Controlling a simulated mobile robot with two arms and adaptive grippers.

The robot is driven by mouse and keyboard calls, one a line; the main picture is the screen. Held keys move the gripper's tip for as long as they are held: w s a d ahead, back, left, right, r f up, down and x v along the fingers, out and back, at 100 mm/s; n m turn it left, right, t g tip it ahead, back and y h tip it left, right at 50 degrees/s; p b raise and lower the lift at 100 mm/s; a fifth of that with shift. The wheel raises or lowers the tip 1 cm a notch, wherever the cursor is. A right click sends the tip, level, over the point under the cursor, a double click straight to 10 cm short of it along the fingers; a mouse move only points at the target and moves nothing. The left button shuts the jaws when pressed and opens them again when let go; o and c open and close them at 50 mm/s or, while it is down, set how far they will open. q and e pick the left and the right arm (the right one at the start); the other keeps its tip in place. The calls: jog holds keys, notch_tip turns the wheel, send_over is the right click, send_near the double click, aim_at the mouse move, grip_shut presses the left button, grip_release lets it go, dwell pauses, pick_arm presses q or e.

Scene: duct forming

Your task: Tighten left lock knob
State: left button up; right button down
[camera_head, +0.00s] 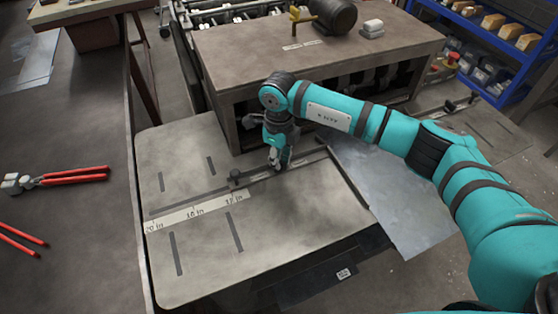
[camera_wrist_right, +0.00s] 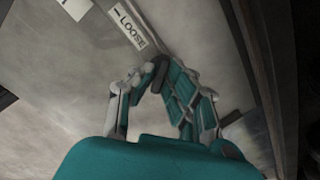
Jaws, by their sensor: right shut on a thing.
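My right gripper (camera_head: 278,160) reaches down to the bar (camera_head: 300,162) that lies across the grey shear table. In the right wrist view, the fingertips of the right gripper (camera_wrist_right: 150,76) are closed around a small dark lock knob (camera_wrist_right: 161,70), which is partly covered by the fingers. A label reading LOOSE (camera_wrist_right: 130,28) is on the surface just past the knob. In the head view the gripped knob is hidden by the fingers. My left gripper is out of view.
The shear table (camera_head: 180,270) has slots and a ruler strip (camera_head: 195,210). A sheet of metal (camera_head: 400,200) lies at its right. A machine housing (camera_head: 225,75) stands close behind the gripper. Red-handled tools (camera_head: 75,177) lie on the left bench. Blue shelves (camera_head: 470,35) stand at the back right.

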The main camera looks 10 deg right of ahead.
jog(key=m+b, duration=0.2)
jog(key=m, duration=0.1)
jog(key=shift+m, duration=0.3)
jog(key=shift+r+m+b, duration=0.1)
jog(key=shift+m+b, duration=0.65)
jog(key=shift+m, duration=1.15)
jog(key=shift+w, duration=0.1)
jog(key=c, duration=1.4)
grip_release()
